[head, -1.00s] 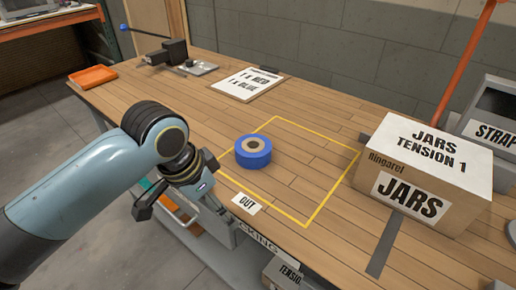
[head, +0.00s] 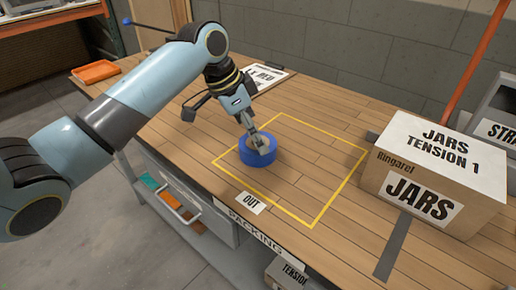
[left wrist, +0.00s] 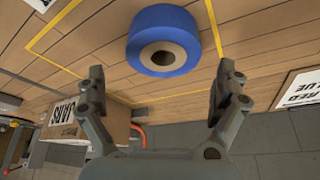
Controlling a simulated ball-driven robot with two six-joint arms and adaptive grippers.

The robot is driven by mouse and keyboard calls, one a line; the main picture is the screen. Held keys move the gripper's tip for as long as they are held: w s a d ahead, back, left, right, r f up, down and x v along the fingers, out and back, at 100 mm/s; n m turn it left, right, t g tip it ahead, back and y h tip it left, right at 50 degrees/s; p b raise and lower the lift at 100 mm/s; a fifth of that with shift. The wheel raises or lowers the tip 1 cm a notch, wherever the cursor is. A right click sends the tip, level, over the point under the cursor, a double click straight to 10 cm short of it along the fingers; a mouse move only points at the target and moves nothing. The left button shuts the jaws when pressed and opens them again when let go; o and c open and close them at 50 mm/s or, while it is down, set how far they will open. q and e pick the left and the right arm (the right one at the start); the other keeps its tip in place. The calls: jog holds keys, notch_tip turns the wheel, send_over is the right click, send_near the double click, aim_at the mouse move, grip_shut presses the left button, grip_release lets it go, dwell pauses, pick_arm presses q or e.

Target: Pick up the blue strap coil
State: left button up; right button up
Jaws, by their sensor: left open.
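The blue strap coil (head: 257,156) lies flat on the wooden table at the left side of the yellow outlined square. In the left wrist view the coil (left wrist: 163,22) shows at the top middle, with a tan core around a dark hole. My left gripper (head: 263,148) is over the coil in the head view and hides part of its top. In the left wrist view my left gripper (left wrist: 160,85) has its fingers wide apart with nothing between them. The coil is beyond the fingertips there. I cannot tell whether the fingers touch it. My right gripper is not in view.
A cardboard jars box (head: 437,190) stands right of the yellow square (head: 318,223). An OUT label (head: 251,202) lies at the table's front edge. An orange tray (head: 96,71) is at the far left. A white sign (head: 268,78) lies behind my arm. The square's right part is clear.

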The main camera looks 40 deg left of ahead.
pick_arm(q)
jog(key=x, duration=0.5)
jog(key=shift+a+f, duration=0.25)
jog(key=shift+a, duration=0.05)
jog(key=shift+s, duration=0.1)
jog(key=shift+c, duration=0.4)
jog(key=c, duration=1)
